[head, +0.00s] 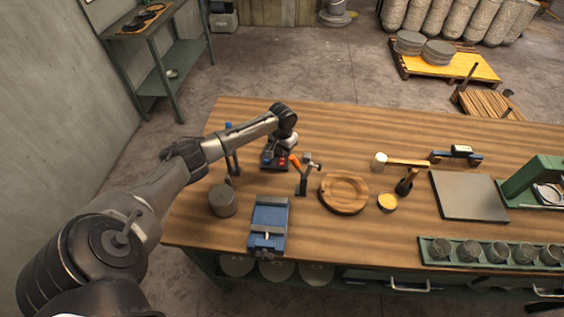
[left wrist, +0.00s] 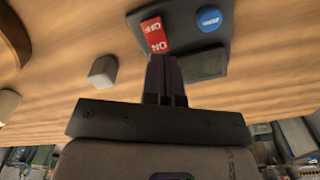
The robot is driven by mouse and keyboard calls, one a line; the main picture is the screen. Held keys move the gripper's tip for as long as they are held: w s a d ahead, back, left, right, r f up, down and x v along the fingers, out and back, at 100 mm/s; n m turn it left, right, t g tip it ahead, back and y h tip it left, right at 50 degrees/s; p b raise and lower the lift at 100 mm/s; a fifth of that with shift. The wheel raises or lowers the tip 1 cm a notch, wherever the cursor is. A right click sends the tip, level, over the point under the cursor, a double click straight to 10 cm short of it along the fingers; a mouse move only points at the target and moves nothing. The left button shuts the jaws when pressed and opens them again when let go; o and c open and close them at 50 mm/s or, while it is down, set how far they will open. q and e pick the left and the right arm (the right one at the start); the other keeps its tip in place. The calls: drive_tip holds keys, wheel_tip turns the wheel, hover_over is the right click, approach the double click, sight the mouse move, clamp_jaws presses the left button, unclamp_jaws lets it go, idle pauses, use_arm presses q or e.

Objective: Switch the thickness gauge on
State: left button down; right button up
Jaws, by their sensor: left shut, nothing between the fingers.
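The thickness gauge (head: 267,161) is a small dark unit on the wooden table under my left gripper. In the left wrist view its dark panel (left wrist: 182,18) carries a red rocker switch (left wrist: 155,34) marked ON and OFF, a round blue button (left wrist: 209,18) and a blank dark display (left wrist: 204,65). My left gripper (head: 286,160) is shut and empty. In the left wrist view its fingertips (left wrist: 163,62) are right at the ON end of the red switch; I cannot tell whether they touch it. The head view shows the gauge partly hidden by the gripper.
A blue vise-like block (head: 270,218), a dark grey cylinder (head: 223,201) and a round wooden dish (head: 344,192) stand nearer the front. The table behind the gauge is clear.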

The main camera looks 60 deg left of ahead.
use_arm(q)
drive_tip(key=shift+f, duration=0.15)
idle(0.7)
drive_tip(key=shift+f, duration=0.55)
drive_tip(key=shift+f+b, duration=0.45)
drive_tip(key=shift+f, duration=0.25)
idle(0.5)
drive_tip(key=shift+r, duration=0.1)
wheel_tip(320, 180, up, 2)
drive_tip(key=shift+p, duration=1.25)
wheel_tip(320, 180, up, 5)
drive_tip(key=p, duration=0.6)
